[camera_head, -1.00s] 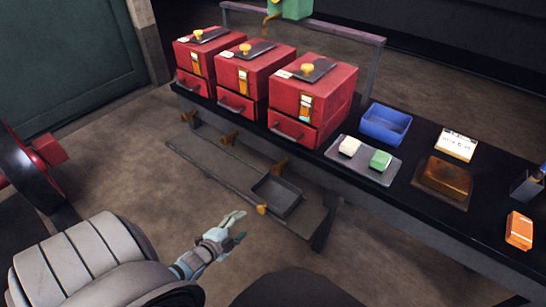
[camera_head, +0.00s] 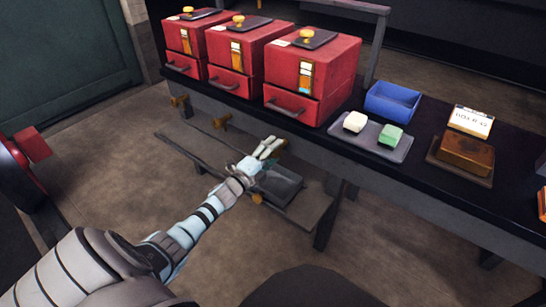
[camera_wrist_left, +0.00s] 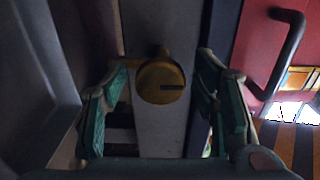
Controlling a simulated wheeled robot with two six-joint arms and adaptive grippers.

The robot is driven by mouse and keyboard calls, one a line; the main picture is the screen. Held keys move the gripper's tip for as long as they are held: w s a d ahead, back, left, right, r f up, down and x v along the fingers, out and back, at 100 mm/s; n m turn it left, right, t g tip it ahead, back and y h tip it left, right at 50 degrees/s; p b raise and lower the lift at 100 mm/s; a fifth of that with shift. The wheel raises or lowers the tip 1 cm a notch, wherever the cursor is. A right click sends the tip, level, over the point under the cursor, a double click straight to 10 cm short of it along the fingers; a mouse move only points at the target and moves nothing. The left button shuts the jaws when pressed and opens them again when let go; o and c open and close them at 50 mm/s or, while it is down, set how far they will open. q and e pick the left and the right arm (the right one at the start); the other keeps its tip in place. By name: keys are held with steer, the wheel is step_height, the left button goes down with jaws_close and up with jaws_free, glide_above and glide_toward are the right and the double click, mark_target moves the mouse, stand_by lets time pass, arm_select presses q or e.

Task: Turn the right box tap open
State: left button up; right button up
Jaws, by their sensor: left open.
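The right red box (camera_head: 313,68) stands on the black bench top, with its gauge and drawer handle facing me. My left gripper (camera_head: 268,150) is low at the bench's front edge, in front of the right box's tap, which it mostly hides in the head view. In the left wrist view, the round brass tap (camera_wrist_left: 160,82) with a dark slot sits between the open fingers of my left gripper (camera_wrist_left: 163,70). A gap shows on both sides of the tap. My right gripper is not in view.
A dark tray (camera_head: 279,187) sits low beneath the bench. A blue bin (camera_head: 391,101) and a grey tray (camera_head: 345,139) with two blocks lie to the right.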

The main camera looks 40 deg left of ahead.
arm_select(q)
steer(key=shift+c, duration=0.3)
steer(key=c, duration=1.1)
